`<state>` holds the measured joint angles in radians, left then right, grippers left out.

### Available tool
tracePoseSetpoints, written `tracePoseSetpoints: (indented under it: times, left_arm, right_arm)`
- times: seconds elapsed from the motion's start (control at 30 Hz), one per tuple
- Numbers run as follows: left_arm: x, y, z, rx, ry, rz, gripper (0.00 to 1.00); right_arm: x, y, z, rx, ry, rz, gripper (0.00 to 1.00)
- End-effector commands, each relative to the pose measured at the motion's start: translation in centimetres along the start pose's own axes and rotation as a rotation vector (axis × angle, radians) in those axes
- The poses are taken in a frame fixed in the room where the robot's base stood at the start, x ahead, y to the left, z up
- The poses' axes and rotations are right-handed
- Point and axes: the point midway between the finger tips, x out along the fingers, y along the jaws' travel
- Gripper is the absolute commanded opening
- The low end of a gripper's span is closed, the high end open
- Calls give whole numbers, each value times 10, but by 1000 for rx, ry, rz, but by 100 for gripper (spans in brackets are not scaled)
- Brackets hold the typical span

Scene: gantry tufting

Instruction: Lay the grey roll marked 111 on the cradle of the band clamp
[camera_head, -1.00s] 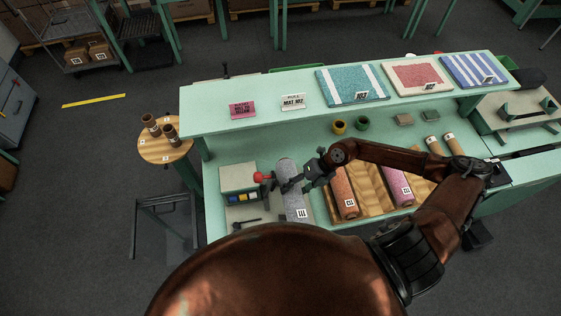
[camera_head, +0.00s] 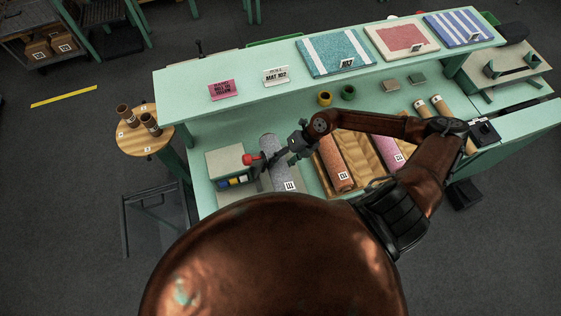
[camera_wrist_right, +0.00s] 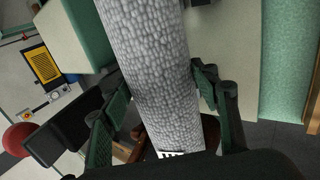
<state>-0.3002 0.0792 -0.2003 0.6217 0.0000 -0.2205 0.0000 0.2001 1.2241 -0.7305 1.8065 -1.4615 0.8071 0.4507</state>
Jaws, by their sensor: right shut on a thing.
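The grey roll marked 111 (camera_head: 278,172) is at the front left of the workbench, its tag end towards me. My right gripper (camera_head: 273,161) is shut on the roll, with its arm reaching in from the right. In the right wrist view the pebbly grey roll (camera_wrist_right: 155,65) runs between the two green-padded fingers (camera_wrist_right: 155,105). The red knob (camera_head: 250,159) of a bench device, perhaps the band clamp, is just left of the gripper. I cannot make out its cradle. Whether the roll touches the surface below is unclear. My left gripper is not in view.
An orange roll (camera_head: 333,163) and a pink roll (camera_head: 388,152) lie on a wooden tray right of the grey roll. A raised shelf (camera_head: 200,88) with mats runs behind. A round stool (camera_head: 140,141) with brown cylinders stands left. A plate with dark green uprights (camera_head: 503,76) is far right.

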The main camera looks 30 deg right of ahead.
Motion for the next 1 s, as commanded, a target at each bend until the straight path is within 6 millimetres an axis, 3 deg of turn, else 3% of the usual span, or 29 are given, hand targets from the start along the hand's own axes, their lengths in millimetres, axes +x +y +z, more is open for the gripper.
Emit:
tracePoseSetpoints:
  times: [0.13,0.5,0.9,0.93,1.0]
  left_arm:
    - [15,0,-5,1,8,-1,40]
    - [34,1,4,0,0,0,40]
    - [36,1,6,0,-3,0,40]
    - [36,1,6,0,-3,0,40]
    - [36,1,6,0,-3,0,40]
  right_arm:
    - [15,-10,0,1,0,1,25]
    - [40,-28,0,-1,0,1,25]
    - [44,-30,0,-1,0,1,25]
    - [44,-30,0,-1,0,1,57]
    - [44,-30,0,-1,0,1,62]
